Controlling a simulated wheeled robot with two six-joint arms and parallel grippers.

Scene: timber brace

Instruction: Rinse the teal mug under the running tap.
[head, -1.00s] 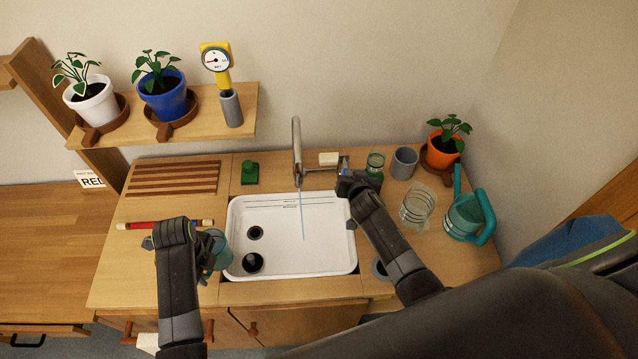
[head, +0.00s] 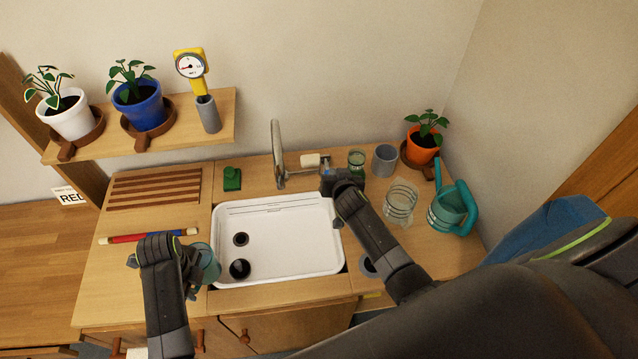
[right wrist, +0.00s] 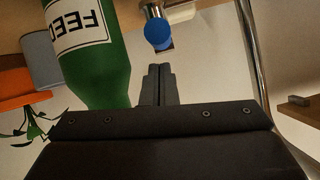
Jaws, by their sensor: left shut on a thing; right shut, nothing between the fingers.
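The teal mug (head: 208,262) is at the left edge of the white sink basin (head: 310,262), partly hidden by my left gripper (head: 191,268), which is shut on it. The tap (head: 277,150) stands behind the basin, its spout over the back edge; no water stream shows below it now. My right gripper (head: 334,182) is shut and empty beside the tap's right-hand fitting. In the right wrist view, my closed fingers (right wrist: 158,84) are just short of the blue-ended tap handle (right wrist: 157,32), with a gap visible.
A green bottle labelled FEED (right wrist: 92,55) is close beside my right fingers. A glass jar (head: 401,200), grey cup (head: 384,160) and teal watering can (head: 450,207) stand right of the basin. A red-and-blue stick (head: 147,236) lies on the left counter. The basin's middle is clear.

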